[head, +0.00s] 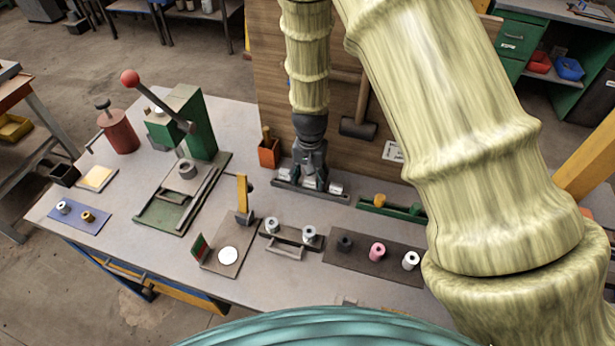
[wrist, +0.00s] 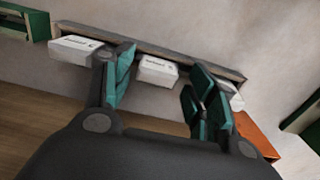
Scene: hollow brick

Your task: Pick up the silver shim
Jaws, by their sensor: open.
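My gripper (head: 311,172) is open, pointing down over a dark narrow tray (head: 355,200) at the back of the bench. In the wrist view, three pale, silvery-white labelled blocks sit along this tray (wrist: 205,66): a left one (wrist: 76,49), a middle one (wrist: 157,71) and a right one (wrist: 235,97). My open fingers (wrist: 162,92) frame the middle block in that picture. The left finger overlaps the left block's edge and the right finger partly hides the right block. I cannot tell which block is the silver shim, or whether any finger touches one.
An orange container (head: 268,153) stands just left of my gripper, and a wooden board with a hanging mallet (head: 359,122) rises behind. A green tray (head: 392,208) is to the right. A dark mat (head: 328,250) with several rollers and a green lever press (head: 196,120) stand nearby.

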